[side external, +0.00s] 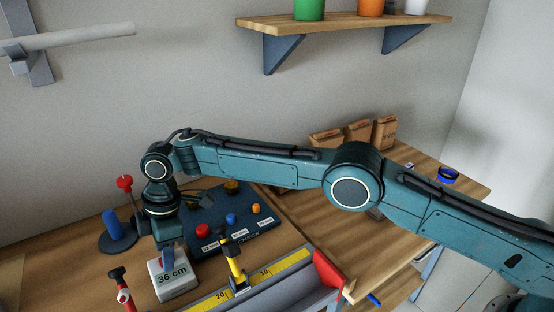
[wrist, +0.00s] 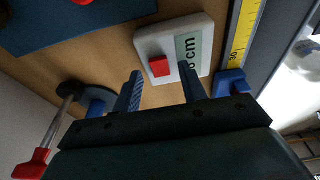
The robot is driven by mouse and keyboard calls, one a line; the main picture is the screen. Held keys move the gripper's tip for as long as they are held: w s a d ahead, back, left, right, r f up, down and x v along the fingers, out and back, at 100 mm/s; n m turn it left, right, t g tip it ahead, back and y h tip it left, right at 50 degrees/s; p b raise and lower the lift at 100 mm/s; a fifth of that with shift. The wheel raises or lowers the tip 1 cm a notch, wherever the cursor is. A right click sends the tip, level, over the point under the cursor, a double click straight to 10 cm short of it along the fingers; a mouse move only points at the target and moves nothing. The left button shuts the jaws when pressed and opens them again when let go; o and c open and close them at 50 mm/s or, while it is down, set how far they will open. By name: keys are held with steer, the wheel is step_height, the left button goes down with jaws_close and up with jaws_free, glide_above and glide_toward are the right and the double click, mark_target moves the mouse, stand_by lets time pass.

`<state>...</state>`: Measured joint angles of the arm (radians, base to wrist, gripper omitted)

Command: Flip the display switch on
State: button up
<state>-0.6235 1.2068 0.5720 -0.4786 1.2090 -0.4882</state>
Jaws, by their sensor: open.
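The display is a white box (side external: 174,283) on the bench, reading "36 cm" in the side view. In the wrist view the white box (wrist: 203,28) carries a greenish panel (wrist: 188,45) with partly hidden "cm" text and a red switch (wrist: 159,66). My gripper (side external: 167,259) points down over the back part of the box. In the wrist view my gripper (wrist: 159,70) is open, with the red switch between its two blue fingertips. I cannot tell whether the fingers touch the switch or how it is set. The switch is hidden in the side view.
A yellow ruler (side external: 265,279) in a metal channel with a yellow-black slider (side external: 236,266) lies right of the box. A blue panel with coloured knobs (side external: 230,218) is behind.

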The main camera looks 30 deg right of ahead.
steer(key=shift+d+y, duration=0.25)
steer(key=shift+y, duration=0.45)
steer(key=shift+d+y, duration=0.1)
steer(key=shift+y, duration=0.2)
steer(key=shift+d+r, duration=0.1)
steer(key=shift+r, duration=0.05)
steer(key=v, duration=1.3)
steer(key=s+a+f+m+t, duration=0.3)
steer(key=s+a+m+t, duration=0.1)
steer(key=a+m, duration=0.6)
steer(key=s+d+r+m+t+h, duration=0.1)
steer(key=s+d+m+t+h, duration=0.2)
steer(key=s+m+t, duration=0.2)
steer(key=shift+d+r+m, duration=0.4)
steer(key=shift+m, duration=1.4)
